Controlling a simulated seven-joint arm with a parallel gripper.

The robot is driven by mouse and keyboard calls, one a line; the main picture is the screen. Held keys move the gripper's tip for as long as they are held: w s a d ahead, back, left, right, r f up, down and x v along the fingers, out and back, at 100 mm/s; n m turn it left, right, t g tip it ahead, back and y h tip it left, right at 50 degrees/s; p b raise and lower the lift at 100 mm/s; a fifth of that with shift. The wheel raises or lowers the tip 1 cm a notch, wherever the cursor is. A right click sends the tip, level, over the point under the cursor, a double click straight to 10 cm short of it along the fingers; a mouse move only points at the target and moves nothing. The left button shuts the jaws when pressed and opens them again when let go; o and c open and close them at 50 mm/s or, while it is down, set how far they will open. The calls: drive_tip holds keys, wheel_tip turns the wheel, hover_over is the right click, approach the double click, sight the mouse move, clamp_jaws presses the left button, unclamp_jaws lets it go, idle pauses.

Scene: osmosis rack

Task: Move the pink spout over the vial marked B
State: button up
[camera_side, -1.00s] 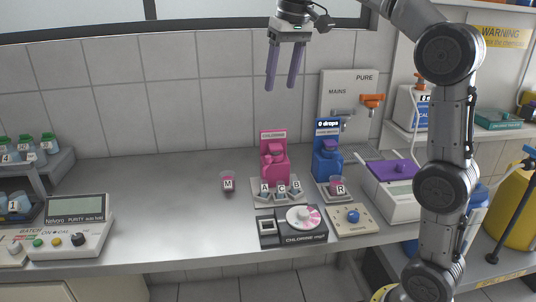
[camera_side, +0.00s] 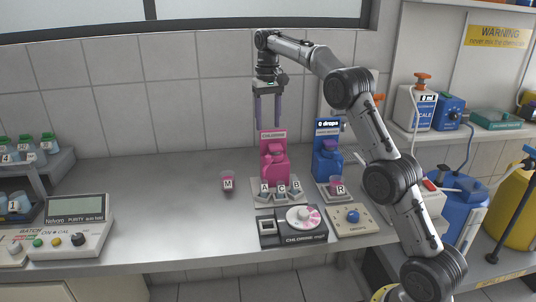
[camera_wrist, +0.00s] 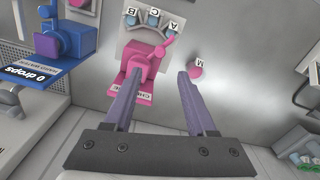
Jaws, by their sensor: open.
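The pink dispenser (camera_side: 273,168) stands on the bench behind a small holder of vials marked A (camera_side: 265,187), C (camera_side: 281,186) and B (camera_side: 295,185). In the wrist view its pink spout (camera_wrist: 162,46) slants toward the vial marked A (camera_wrist: 173,26), away from the vial marked B (camera_wrist: 131,17). My gripper (camera_side: 268,126) points down above the pink dispenser, open and empty. In the wrist view my fingers (camera_wrist: 159,74) are spread apart; the left one overlaps the dispenser's body, and the right one lies over bare bench.
A blue dispenser (camera_side: 327,160) with a cup marked R (camera_side: 338,187) stands close to the right. A pink cup marked M (camera_side: 228,183) stands to the left. The chlorine meter (camera_side: 292,226) lies in front.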

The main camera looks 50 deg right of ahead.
sight(268, 156)
wheel_tip(268, 156, down, 11)
drive_tip(key=shift+f, duration=0.15)
drive_tip(key=shift+c, duration=0.4)
clamp_jaws()
idle(1.3)
